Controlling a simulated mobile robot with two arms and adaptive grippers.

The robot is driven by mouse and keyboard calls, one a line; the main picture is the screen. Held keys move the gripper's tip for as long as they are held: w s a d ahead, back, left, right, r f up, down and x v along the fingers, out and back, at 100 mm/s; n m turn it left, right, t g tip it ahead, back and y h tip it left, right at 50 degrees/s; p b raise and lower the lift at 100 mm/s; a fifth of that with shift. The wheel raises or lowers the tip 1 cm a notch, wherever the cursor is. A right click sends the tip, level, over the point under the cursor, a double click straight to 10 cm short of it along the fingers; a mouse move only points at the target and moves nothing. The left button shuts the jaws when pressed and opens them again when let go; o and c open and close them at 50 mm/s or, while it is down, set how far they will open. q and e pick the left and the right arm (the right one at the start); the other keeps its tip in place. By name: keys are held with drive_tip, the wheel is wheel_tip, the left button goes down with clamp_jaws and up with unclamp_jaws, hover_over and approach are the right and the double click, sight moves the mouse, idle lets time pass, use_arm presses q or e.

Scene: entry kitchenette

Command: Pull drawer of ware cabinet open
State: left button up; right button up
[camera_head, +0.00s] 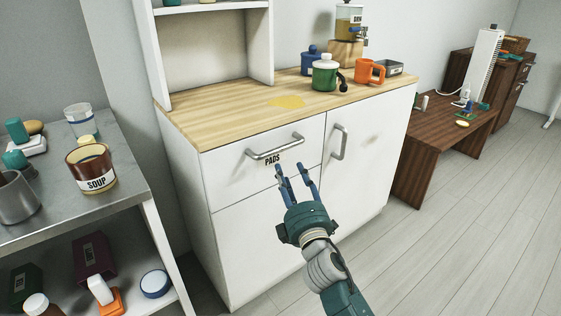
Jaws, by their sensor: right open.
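The white ware cabinet (235,225) with a wooden top stands in the middle of the head view. Its upper left drawer (227,174) is closed, with a horizontal metal bar handle (276,148) and a label reading "PADS" just below it. My right gripper (293,170) is open and empty, with its blue fingers pointing up toward the drawer front. Its fingertips appear a little below and right of the handle, not around it. My left gripper is out of view.
A cabinet door with a vertical handle (339,142) is right of the drawer. The wooden top (220,118) holds a green pot (325,74), an orange mug (369,72) and a yellow spill (287,102). A metal shelf (122,180) stands at left. The floor at right is clear.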

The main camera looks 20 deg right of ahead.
sight(281, 149)
drive_tip(key=w+r, duration=0.1)
drive_tip(key=w, duration=0.2)
drive_tip(key=w+r, duration=0.1)
drive_tip(key=w, duration=0.3)
drive_tip(key=w+r+b, duration=0.1)
drive_tip(key=w, duration=0.2)
drive_tip(key=shift+w+d, duration=0.2)
drive_tip(key=shift+d, duration=0.05)
clamp_jaws()
